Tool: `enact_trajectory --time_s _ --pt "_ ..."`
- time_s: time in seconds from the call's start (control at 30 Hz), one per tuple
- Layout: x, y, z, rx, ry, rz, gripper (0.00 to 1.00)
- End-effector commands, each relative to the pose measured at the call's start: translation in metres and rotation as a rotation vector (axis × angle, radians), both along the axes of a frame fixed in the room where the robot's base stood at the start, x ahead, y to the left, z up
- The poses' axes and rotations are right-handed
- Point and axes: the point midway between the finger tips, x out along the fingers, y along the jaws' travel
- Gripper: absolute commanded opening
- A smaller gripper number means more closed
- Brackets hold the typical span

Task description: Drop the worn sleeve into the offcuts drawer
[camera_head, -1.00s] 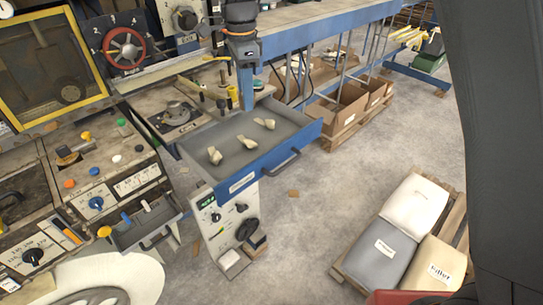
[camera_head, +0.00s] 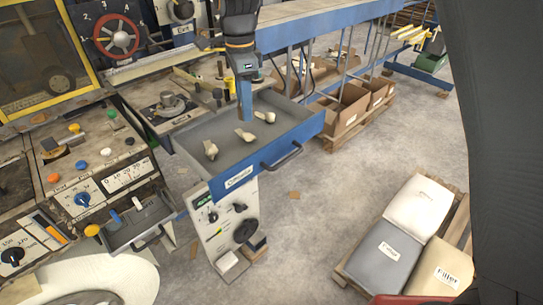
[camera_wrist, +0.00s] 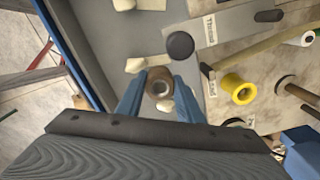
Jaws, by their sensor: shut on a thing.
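My gripper (camera_head: 244,118) hangs with its blue fingers over the back part of the blue-fronted open drawer (camera_head: 292,138). In the wrist view the fingers (camera_wrist: 158,98) are shut on a brownish, ring-shaped sleeve (camera_wrist: 161,84), with its hollow end facing the camera. In the head view the sleeve cannot be made out. The drawer's grey floor holds three off-white scraps, one of them near the front left (camera_head: 210,150). The label (camera_head: 238,180) on the drawer front is too blurred to read. In the wrist view the sleeve shows near the drawer's edge; its height above the floor cannot be told.
A smaller grey drawer (camera_head: 127,228) stands open at the left. The bench behind carries a yellow spool (camera_wrist: 238,88) and a dark round knob (camera_wrist: 181,45). Sacks (camera_head: 385,250) lie on a pallet at the right. The floor between is mostly clear.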

Motion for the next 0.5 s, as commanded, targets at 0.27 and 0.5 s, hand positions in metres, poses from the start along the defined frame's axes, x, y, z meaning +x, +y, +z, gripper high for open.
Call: enact_trajectory --time_s 0.27,0.5 --pt "0.0001 -0.0003 0.0003 0.000 0.000 -0.001 0.55" --pt "0.0005 -0.0001 0.0030 0.000 -0.001 0.000 0.55"
